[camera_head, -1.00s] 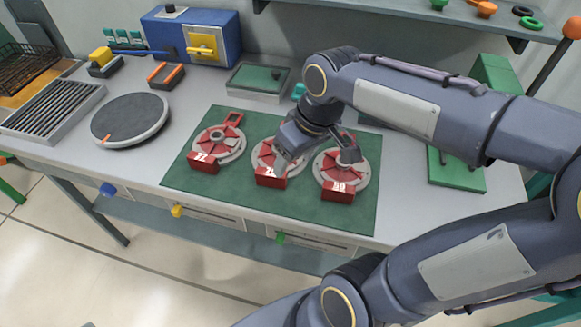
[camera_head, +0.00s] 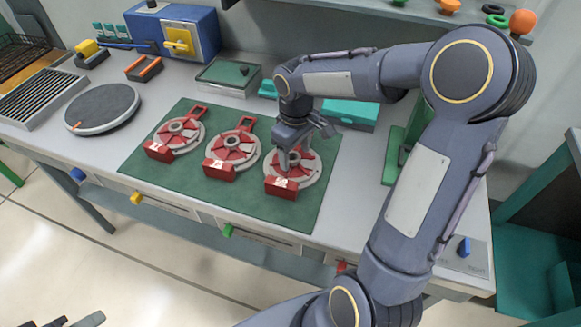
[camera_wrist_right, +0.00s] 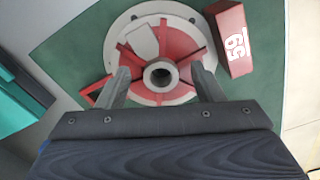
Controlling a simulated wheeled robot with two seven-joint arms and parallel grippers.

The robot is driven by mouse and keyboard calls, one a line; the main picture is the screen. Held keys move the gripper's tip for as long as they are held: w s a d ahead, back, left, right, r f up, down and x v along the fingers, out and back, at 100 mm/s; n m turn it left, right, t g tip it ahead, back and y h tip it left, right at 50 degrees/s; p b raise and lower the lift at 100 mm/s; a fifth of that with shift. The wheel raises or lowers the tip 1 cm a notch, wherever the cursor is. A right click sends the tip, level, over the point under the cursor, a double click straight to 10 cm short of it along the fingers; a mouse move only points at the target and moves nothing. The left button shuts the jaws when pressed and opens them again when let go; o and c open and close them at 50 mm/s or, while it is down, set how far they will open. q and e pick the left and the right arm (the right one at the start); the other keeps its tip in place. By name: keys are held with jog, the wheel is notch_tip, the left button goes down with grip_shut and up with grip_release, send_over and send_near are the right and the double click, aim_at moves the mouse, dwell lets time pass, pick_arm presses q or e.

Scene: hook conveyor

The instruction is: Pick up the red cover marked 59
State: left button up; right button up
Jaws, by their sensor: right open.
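The rightmost red cover (camera_head: 289,174) on the green mat has a grey disc rim, red spokes and a front block. In the right wrist view its block carries white digits that appear to read 59 (camera_wrist_right: 234,45). My right gripper (camera_head: 296,158) points down over this cover, open. In the wrist view its two fingers (camera_wrist_right: 162,88) stand on either side of the cover's round grey hub (camera_wrist_right: 160,75); contact cannot be told. The gripper and wrist hide part of the cover in the head view. My left gripper (camera_head: 77,321) shows only partly at the lower left edge.
Two similar red covers, the middle one (camera_head: 232,150) and the left one (camera_head: 177,134), lie on the green mat (camera_head: 140,162). A round turntable (camera_head: 102,107), a blue machine (camera_head: 190,32), a lidded tray (camera_head: 228,76) and a teal box (camera_head: 350,113) stand around it.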

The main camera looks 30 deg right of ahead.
jog(key=shift+f, duration=0.5)
jog(key=shift+r, duration=0.1)
grip_shut()
